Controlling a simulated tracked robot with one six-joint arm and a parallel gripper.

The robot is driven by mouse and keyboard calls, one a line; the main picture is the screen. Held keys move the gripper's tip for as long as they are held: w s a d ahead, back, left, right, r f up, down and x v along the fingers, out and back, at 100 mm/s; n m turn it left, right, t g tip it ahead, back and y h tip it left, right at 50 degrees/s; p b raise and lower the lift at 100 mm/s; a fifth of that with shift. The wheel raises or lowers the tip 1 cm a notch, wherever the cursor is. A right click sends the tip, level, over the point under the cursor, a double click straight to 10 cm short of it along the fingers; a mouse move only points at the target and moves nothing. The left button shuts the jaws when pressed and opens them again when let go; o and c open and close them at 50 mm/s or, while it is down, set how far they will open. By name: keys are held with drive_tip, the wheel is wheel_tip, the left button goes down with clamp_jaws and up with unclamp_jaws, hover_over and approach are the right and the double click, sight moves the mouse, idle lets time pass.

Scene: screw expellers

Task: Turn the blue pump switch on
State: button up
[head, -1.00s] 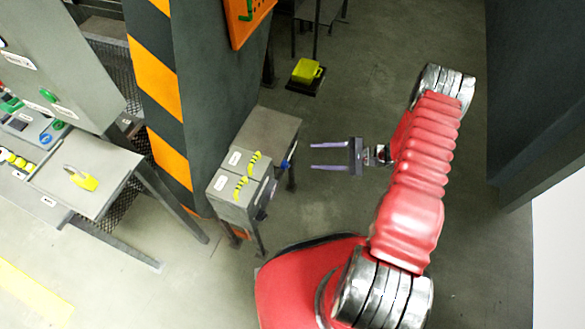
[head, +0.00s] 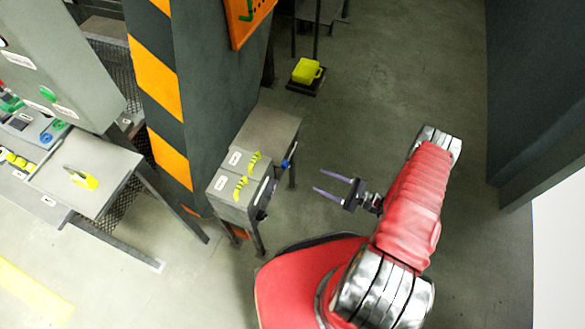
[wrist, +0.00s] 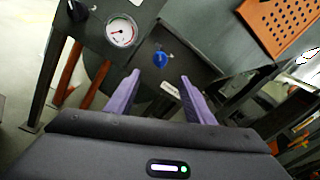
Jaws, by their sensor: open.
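The blue switch (wrist: 160,60) sits on a dark panel in the wrist view, ahead of my fingers and roughly between them. In the head view the blue switch (head: 285,164) shows small on the side of the grey stand, to the left of my gripper. My gripper (head: 318,180) is open and empty, its two purple fingers pointing left towards the stand with a clear gap of air. The fingers also show in the wrist view (wrist: 157,98), apart from the switch. Which way the switch is turned is hard to tell.
A round gauge (wrist: 121,31) and a black knob (wrist: 77,10) are left of the switch. A yellow container (head: 306,70) stands on the floor behind.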

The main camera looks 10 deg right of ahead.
sight(286, 165)
drive_tip(key=x, duration=1.4)
drive_tip(key=shift+c, duration=0.2)
drive_tip(key=shift+s, duration=0.1)
drive_tip(key=c, duration=1)
